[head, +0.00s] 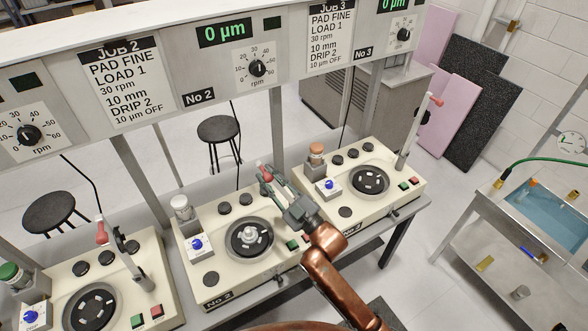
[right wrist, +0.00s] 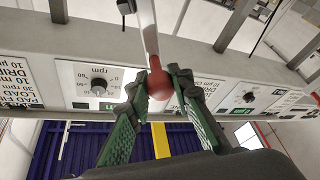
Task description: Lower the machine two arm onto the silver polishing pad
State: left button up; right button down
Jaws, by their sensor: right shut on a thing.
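My right gripper (head: 270,180) is shut on the red knob (right wrist: 160,82) at the end of the machine two arm (right wrist: 147,35). In the head view the gripper and my copper arm hide most of the machine two arm, which is raised and not resting on the pad. The green fingers are on either side of the knob in the right wrist view. The machine two pad (head: 239,247) is a dark disc with pale pieces in a grey round bowl, and a silver piece (head: 250,234) stands at its middle. My left gripper is not in view.
Machine one (head: 62,281) is at left and machine three (head: 330,200) at right, each with a raised red-knobbed arm. A panel with dials (head: 225,85) runs behind them. A sink (head: 540,200) is at far right.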

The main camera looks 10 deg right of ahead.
jog(key=s+a+f+n+g+b, duration=0.1)
jog(key=s+a+f+n+g, duration=0.25)
jog(key=a+f+n, duration=0.5)
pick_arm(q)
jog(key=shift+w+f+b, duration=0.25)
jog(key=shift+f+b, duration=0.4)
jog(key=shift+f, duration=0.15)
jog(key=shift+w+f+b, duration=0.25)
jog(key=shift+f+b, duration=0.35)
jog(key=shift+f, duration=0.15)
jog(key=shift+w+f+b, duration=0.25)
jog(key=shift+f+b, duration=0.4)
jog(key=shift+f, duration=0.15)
pick_arm(e)
jog(key=s+a+f+n, duration=0.1)
jog(key=a+f, duration=0.3)
jog(key=f, duration=0.5)
jog(key=s+a+f+n+g+h, duration=0.1)
jog(key=a+f+n, duration=0.3)
jog(key=f, duration=0.6)
jog(key=shift+s+a, duration=0.2)
jog(key=shift+s, duration=0.15)
jog(key=shift+n+g, duration=0.25)
jog(key=c, duration=1.7)
grip_release()
